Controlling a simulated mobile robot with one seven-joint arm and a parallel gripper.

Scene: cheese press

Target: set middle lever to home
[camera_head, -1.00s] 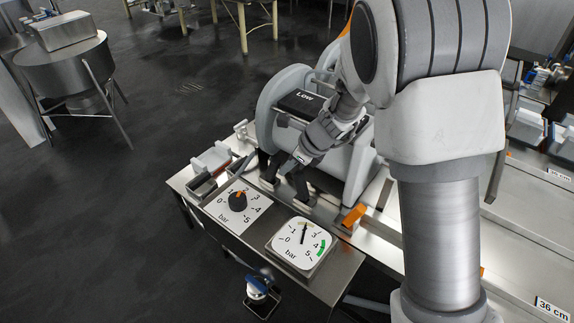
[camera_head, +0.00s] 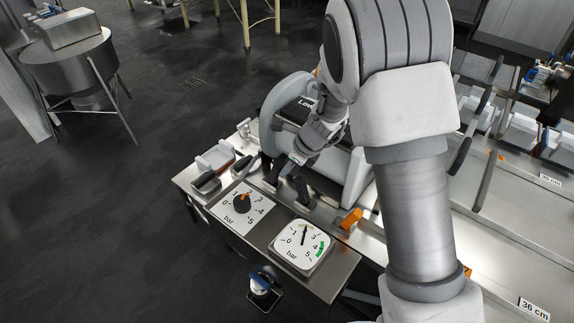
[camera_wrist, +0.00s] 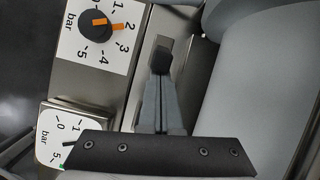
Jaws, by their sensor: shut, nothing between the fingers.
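A row of black-handled levers runs along the near edge of the steel bench, in front of the grey press drum. One black lever (camera_head: 274,173) and another to its right (camera_head: 303,191) stand on small plates. My gripper (camera_head: 288,168) is low among these two, close to them. I cannot tell whether it touches either. In the wrist view my gripper (camera_wrist: 160,70) has its grey fingers together, with nothing between them. They reach over a slotted plate, and a black end there may be a lever knob or the fingertips. Which lever is the middle one is unclear.
A round dial knob (camera_head: 241,203) and a pressure gauge (camera_head: 300,246) sit in front of the levers. An orange block (camera_head: 350,219) stands right of them. The grey press drum (camera_head: 345,174) is close behind my gripper.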

